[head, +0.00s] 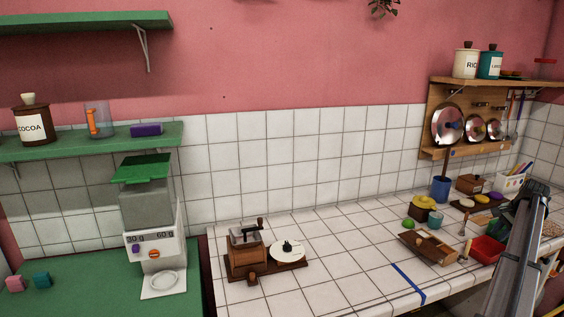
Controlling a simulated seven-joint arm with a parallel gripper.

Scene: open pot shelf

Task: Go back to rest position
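Part of my arm shows as a dark grey link at the right edge of the head view, slanting up over the right end of the counter. I cannot make out my gripper or its fingertips in this view, so I cannot see whether it holds anything. The tiled counter (330,285) lies below and to the left of my arm. The task names no other object.
A wooden grinder (247,258) and a white dispenser (152,240) stand left. The mid-counter is mostly clear. Green shelf (90,141) at left.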

